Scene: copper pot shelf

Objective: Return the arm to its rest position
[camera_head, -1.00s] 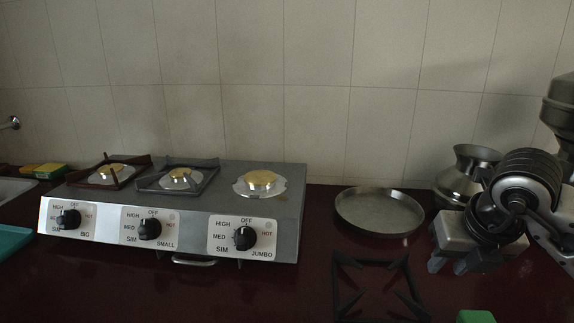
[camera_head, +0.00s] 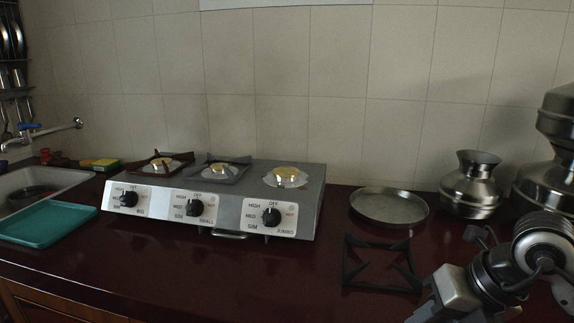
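My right arm comes in from the right edge, in front of the metal pots. Its gripper (camera_head: 428,309) is low in the picture at the bottom right, over the dark red counter (camera_head: 290,275). The bottom edge cuts off part of the gripper, and I cannot tell how far apart its fingers are. I see nothing held in the visible part. My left arm and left gripper are not in view.
A black pan support (camera_head: 381,265) lies left of my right gripper. Behind it are a shallow steel pan (camera_head: 389,206) and a steel pot (camera_head: 470,185). A larger pot (camera_head: 546,185) stands at the right edge. The three-burner stove (camera_head: 215,200) and teal tray (camera_head: 58,222) are further left.

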